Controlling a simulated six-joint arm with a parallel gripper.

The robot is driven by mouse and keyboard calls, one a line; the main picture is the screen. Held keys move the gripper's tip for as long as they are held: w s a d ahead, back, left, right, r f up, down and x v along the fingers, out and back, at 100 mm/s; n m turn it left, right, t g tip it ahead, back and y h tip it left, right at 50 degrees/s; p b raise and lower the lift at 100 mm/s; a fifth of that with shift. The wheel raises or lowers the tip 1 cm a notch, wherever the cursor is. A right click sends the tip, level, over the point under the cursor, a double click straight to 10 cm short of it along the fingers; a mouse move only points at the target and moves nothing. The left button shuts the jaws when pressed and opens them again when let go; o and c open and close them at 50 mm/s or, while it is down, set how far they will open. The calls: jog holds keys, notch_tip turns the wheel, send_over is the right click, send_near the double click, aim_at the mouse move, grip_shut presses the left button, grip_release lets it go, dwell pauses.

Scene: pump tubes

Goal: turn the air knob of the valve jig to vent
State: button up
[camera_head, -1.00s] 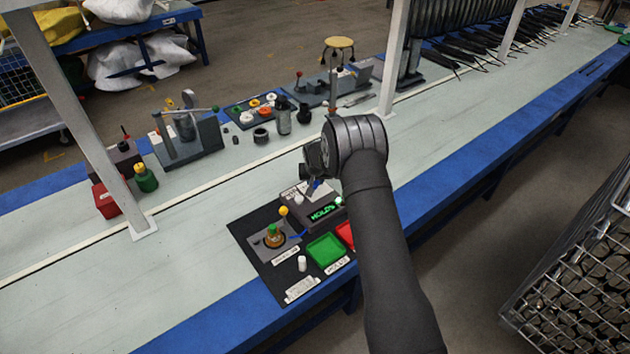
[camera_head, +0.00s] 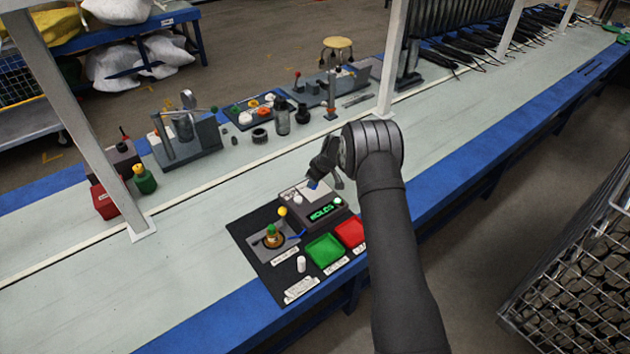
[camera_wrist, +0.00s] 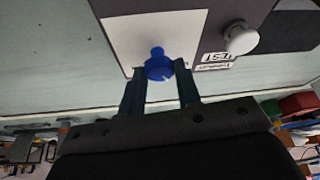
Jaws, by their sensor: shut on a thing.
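The valve jig stands on a black mat (camera_head: 262,268). Its grey box (camera_head: 340,217) has a green lit display (camera_head: 321,213) that seems to read HOLDS. A blue knob (camera_wrist: 157,66) with a small round tab sits on the light plate of the box top; its blue also shows in the head view (camera_head: 312,185). My gripper (camera_wrist: 160,78) is shut on the blue knob, one finger on each side. In the head view my gripper (camera_head: 318,176) reaches down over the box. A white knob (camera_wrist: 240,38) beside a TEST label is to the right in the wrist view.
Left of the box is a fixture with a green-topped brass part (camera_head: 272,236) and a yellow-knobbed lever (camera_head: 282,212). Green (camera_head: 325,249) and red (camera_head: 350,233) trays and a white cylinder (camera_head: 301,264) stand in front. The bench left of the mat is clear.

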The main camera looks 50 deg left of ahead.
jog(key=shift+n+g, duration=0.3)
jog(key=shift+n, duration=0.7)
jog(key=o, duration=0.9)
jog(key=shift+o, duration=0.2)
jog(key=v, duration=1.7)
jog(key=shift+w+r, duration=0.2)
jog(key=shift+w, duration=0.05)
jog(key=shift+a, duration=0.1)
jog(key=x, duration=1.7)
jog(key=shift+s+f, duration=0.2)
jog(key=shift+f, duration=0.05)
